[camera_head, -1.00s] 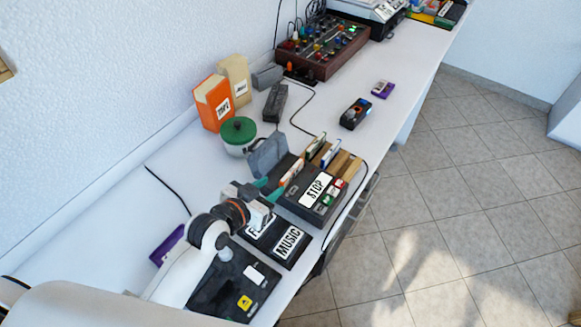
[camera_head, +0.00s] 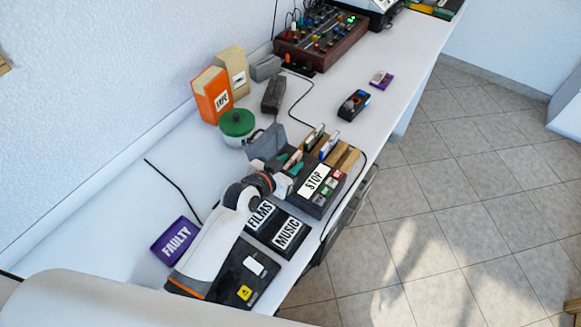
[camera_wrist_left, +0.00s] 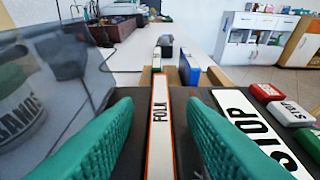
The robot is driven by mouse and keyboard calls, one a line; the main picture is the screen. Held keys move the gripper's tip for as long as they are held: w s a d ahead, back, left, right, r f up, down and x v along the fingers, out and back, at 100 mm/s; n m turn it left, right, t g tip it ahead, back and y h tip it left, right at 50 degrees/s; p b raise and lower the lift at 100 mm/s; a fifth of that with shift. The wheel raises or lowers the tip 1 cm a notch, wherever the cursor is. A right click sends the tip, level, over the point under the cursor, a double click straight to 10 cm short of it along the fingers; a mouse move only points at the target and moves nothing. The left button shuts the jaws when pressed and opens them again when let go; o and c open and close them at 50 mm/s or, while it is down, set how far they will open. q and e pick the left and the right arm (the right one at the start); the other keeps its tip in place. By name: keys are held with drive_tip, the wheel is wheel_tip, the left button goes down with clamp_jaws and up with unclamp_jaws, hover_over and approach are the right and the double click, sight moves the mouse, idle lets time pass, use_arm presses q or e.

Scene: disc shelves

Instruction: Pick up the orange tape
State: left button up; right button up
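The orange tape (camera_wrist_left: 160,118) is a thin case with an orange edge and a white spine reading FOLK. It stands upright in the player in the left wrist view. My left gripper (camera_wrist_left: 160,138) is open, with one green finger on each side of the tape and a visible gap to both. In the head view my left gripper (camera_head: 291,163) is low over the player (camera_head: 318,203), and the tape is mostly hidden there by the fingers.
A tilted transparent lid (camera_wrist_left: 55,75) stands close left of the fingers. Blue (camera_wrist_left: 188,68) and white (camera_wrist_left: 166,45) tapes stand beyond. The STOP label (camera_wrist_left: 257,130) and buttons (camera_wrist_left: 291,112) are at right. FILMS (camera_head: 260,215) and MUSIC (camera_head: 288,233) trays lie nearer.

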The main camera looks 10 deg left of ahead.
use_arm(q)
drive_tip(key=c, duration=0.8)
clamp_jaws()
use_arm(e)
drive_tip(key=shift+s+d, duration=0.15)
drive_tip(key=shift+s, duration=0.05)
drive_tip(key=shift+d, duration=0.1)
use_arm(q)
drive_tip(key=shift+r, duration=0.1)
